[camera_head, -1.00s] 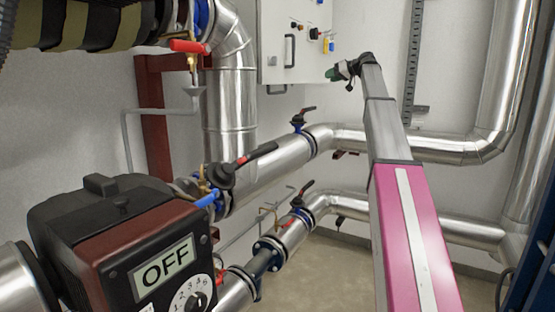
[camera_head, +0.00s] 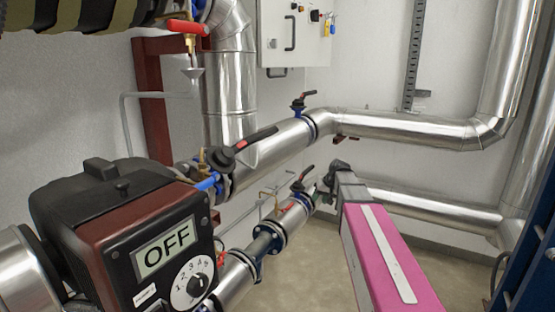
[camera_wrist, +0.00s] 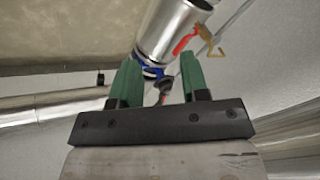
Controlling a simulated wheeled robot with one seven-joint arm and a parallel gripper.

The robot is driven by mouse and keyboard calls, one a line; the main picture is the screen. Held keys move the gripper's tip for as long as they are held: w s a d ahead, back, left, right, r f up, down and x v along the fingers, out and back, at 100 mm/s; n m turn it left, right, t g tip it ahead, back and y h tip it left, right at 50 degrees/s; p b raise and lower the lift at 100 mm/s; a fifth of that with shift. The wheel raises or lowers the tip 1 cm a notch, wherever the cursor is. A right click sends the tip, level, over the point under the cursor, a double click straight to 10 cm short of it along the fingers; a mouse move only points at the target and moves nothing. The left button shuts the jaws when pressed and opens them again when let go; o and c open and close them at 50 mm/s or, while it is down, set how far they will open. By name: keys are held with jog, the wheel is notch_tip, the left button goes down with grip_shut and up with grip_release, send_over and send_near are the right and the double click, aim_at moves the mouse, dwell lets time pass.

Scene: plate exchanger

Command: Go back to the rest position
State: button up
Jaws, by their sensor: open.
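My gripper (camera_wrist: 159,85) shows in the wrist view with its two green fingers apart and nothing between them. In the head view my gripper (camera_head: 322,196) is small and partly hidden at the end of my pink and grey arm, which reaches in from the lower right. It appears close to the lower silver pipe and its black-handled valve (camera_head: 301,181); I cannot tell whether it touches them. In the wrist view a silver pipe (camera_wrist: 172,28) with a blue flange and a red handle (camera_wrist: 184,43) lies beyond the fingers.
A dark red pump box (camera_head: 140,245) reading OFF fills the lower left. The upper silver pipe (camera_head: 400,130) carries more black-handled valves. A light grey control cabinet (camera_head: 292,35) hangs on the back wall. Bare floor (camera_head: 310,265) shows between the lower pipe and my arm.

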jog(key=s+f+g+h, duration=0.1)
jog(key=s+f, duration=0.4)
jog(key=s, duration=0.3)
jog(key=s+f+g+h, duration=0.1)
jog(key=s+f, duration=0.5)
jog(key=s, duration=0.3)
jog(key=s+f+m+g+h, duration=0.1)
jog(key=s+f+h, duration=0.1)
jog(key=s+f, duration=0.4)
jog(key=s, duration=0.3)
jog(key=shift+s+d, duration=0.15)
